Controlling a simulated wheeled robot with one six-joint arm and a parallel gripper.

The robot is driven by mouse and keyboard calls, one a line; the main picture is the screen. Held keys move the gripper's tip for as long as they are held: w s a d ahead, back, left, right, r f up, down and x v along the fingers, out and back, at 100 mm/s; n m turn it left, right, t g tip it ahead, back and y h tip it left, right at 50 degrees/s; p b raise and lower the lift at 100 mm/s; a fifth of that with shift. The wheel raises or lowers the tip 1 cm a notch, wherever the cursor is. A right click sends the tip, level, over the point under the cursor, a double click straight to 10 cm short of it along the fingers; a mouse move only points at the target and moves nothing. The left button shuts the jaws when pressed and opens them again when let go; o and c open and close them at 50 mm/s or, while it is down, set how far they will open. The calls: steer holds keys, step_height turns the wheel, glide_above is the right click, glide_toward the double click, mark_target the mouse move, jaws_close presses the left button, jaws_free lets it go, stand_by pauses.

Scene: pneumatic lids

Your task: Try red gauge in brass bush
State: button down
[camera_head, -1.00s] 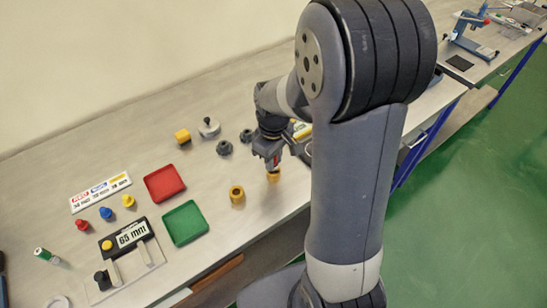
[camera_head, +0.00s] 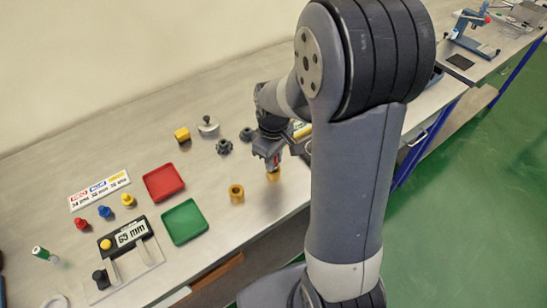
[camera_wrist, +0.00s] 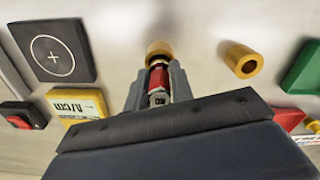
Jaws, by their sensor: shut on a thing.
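My gripper (camera_wrist: 156,86) is shut on the red gauge (camera_wrist: 158,76), which shows between the fingers in the wrist view. In the head view my gripper (camera_head: 272,160) is right over a brass bush (camera_head: 273,175), near the table's front edge. In the wrist view this brass bush (camera_wrist: 160,48) lies in line with the end of the red gauge. I cannot tell whether the gauge's tip is inside the bush or just above it. A second brass bush (camera_head: 237,193) stands to the left, with its hole facing up; it also shows in the wrist view (camera_wrist: 242,60).
Left are a red tray (camera_head: 164,182), a green tray (camera_head: 185,222), a label plate (camera_head: 100,190), small red, blue and yellow knobbed pieces and a display stand (camera_head: 132,234). Dark round parts (camera_head: 224,147) stand behind the gripper.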

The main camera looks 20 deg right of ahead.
steer(key=shift+f+b, duration=0.5)
steer(key=shift+f, duration=0.2)
stand_by(0.4)
steer(key=shift+r+p, duration=0.9)
steer(key=shift+r, duration=0.25)
stand_by(0.9)
steer(key=shift+r+p, duration=1.95)
steer(key=shift+r, duration=0.55)
